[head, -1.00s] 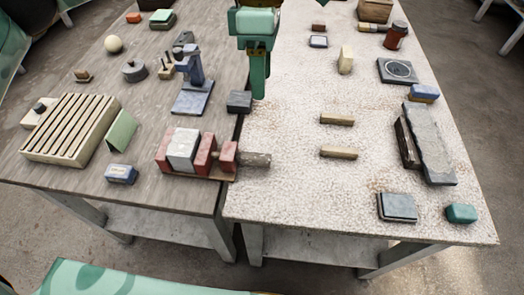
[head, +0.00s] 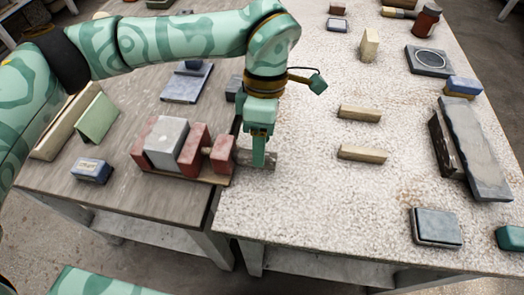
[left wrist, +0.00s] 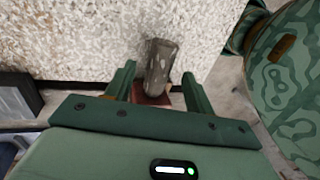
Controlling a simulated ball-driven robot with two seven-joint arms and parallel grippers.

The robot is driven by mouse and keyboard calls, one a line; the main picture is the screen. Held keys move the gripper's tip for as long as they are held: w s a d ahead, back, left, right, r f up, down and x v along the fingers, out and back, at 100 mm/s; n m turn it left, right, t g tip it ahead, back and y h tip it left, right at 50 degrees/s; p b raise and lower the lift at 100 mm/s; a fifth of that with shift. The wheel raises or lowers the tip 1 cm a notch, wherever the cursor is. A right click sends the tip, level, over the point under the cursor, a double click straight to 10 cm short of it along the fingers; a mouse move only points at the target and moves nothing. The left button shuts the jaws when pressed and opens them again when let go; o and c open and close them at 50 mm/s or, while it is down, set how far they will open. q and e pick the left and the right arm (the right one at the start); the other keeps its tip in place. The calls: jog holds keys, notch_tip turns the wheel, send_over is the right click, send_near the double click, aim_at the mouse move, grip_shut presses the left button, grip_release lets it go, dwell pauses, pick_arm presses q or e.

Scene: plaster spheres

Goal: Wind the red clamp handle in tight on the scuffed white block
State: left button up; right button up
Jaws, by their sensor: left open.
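The scuffed white block (head: 166,143) sits between the red jaws of a clamp (head: 193,150) near the front edge of the grey-brown table. I cannot tell whether the inner jaw touches it. A worn grey-brown handle (head: 242,157), with little red left, sticks out to the right from the clamp's end block (head: 222,153). My left gripper (head: 259,150) points down at the handle and hides part of it. In the left wrist view the handle (left wrist: 160,62) lies between the two open, apart fingers (left wrist: 158,78), with red behind it. My right gripper is out of view.
Two wooden bars (head: 361,153) lie right of the gripper on the speckled table. A blue block (head: 91,170) and a green wedge (head: 97,119) are left of the clamp. A long grey slab (head: 475,150) lies far right.

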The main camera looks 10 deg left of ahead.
pick_arm(q)
jog(key=shift+x, duration=1.5)
jog(key=c, duration=1)
jog(key=shift+g+b, duration=0.3)
